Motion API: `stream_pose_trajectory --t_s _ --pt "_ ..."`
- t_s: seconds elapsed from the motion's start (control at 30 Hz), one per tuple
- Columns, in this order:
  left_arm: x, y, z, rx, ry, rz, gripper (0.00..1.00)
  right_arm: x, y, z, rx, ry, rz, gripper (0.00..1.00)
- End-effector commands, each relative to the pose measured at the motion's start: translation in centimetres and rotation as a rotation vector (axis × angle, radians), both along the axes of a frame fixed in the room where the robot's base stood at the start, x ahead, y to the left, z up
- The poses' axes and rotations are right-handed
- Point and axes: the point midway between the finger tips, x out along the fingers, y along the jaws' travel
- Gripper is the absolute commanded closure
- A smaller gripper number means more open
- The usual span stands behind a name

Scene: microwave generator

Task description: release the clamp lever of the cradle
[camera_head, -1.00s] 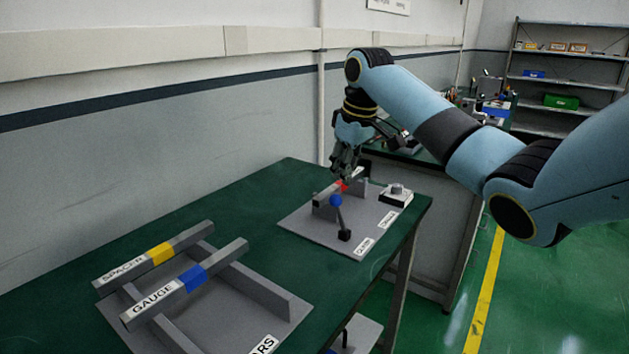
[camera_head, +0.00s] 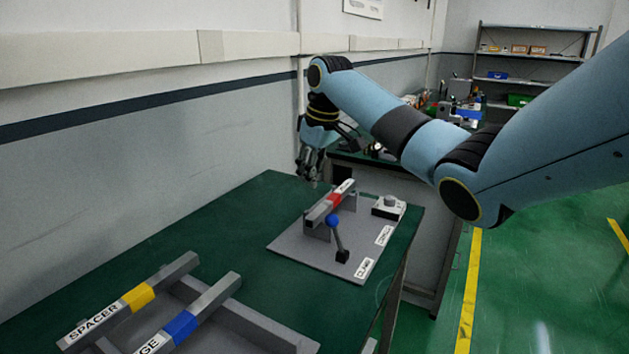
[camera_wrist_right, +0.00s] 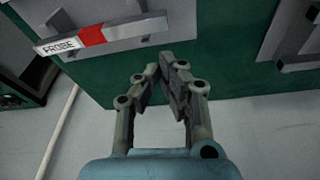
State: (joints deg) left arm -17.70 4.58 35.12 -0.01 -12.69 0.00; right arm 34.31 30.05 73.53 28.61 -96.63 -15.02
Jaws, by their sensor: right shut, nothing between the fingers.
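The clamp lever (camera_head: 338,239) has a blue ball top and a dark base block. It stands tilted at the front of the grey cradle plate (camera_head: 290,246), beside a label that seems to read CLAMP (camera_head: 365,270). A grey bar with a red band (camera_head: 334,200) lies across the cradle supports. In the right wrist view this bar (camera_wrist_right: 120,31) shows its PROBE label; the lever is not seen there. My right gripper (camera_head: 311,178) is shut and empty, apart from bar and lever, above the table's far edge. It also shows in the right wrist view (camera_wrist_right: 164,68). My left gripper is not in view.
A white box with a grey knob (camera_head: 388,206) stands on the plate's right side. A grey rack (camera_head: 240,318) with yellow-banded SPACER (camera_head: 125,306) and blue-banded (camera_head: 188,320) bars is at the near left. Green table (camera_head: 225,230) between them is clear. The wall is behind.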

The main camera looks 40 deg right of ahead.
Motion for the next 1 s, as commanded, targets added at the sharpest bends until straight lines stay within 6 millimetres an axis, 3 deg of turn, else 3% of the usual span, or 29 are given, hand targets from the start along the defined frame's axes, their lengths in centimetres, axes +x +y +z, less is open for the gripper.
stream_pose_trajectory --t_s 0.2,0.4,0.7,1.0 --pt "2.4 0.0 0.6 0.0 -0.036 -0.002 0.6 1.0 0.2 -4.4 0.005 0.004 -0.001 1.0" --pt "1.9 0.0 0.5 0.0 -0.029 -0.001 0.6 1.8 0.2 -7.9 0.003 0.002 0.0 1.0" --pt "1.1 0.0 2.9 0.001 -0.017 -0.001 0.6 -1.7 -0.3 -7.3 0.0 0.002 0.001 1.0" --pt "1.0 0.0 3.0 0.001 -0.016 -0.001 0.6 -2.2 -0.3 -7.4 0.001 0.001 0.0 1.0"
